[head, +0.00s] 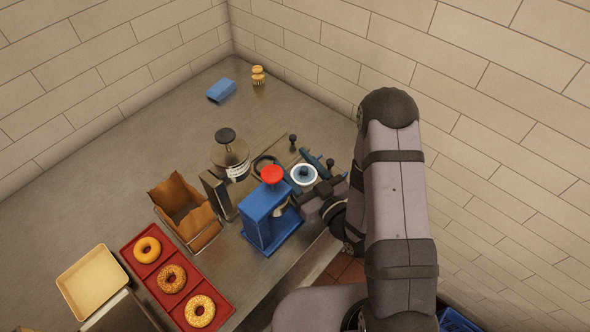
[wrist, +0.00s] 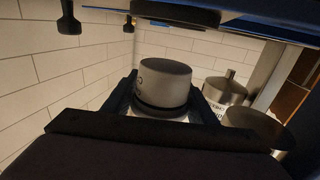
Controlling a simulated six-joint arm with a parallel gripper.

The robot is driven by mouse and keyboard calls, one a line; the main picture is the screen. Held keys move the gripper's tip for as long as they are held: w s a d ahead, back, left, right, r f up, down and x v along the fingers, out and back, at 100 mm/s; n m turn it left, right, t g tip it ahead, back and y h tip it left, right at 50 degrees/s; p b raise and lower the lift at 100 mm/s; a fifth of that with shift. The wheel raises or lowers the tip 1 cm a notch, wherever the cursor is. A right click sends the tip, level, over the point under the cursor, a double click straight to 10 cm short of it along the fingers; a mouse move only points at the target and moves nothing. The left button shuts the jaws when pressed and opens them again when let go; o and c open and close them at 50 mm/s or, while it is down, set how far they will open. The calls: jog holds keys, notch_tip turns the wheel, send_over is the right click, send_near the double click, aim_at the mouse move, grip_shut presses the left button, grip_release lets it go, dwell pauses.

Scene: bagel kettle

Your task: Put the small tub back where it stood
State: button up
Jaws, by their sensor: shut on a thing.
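Whether the tub's base touches anything below is hidden.
A blue press with a red knob (head: 271,175) stands close left of the tub. A lidded metal pot (head: 230,158), a paper bag in a holder (head: 185,207) and a red bagel tray (head: 150,270) stand farther left. The back counter is mostly free around a blue block (head: 221,90).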

notch_tip(320, 180, up, 13)
jog(key=p, duration=1)
jog(key=shift+r, duration=0.2)
jog(key=shift+r, duration=0.1)
jog(key=w+d+m+t+h, duration=0.2)
jog(key=w+d+m+h, duration=0.25)
jog(key=d+h, duration=0.4)
notch_tip(320, 180, down, 11)
jog(key=s+d+m+b, duration=0.1)
jog(key=d+b, duration=0.1)
jog(key=b, duration=0.4)
jog(key=shift+s+d, duration=0.35)
jog(key=shift+d, duration=0.05)
jog(key=shift+m+h, duration=0.25)
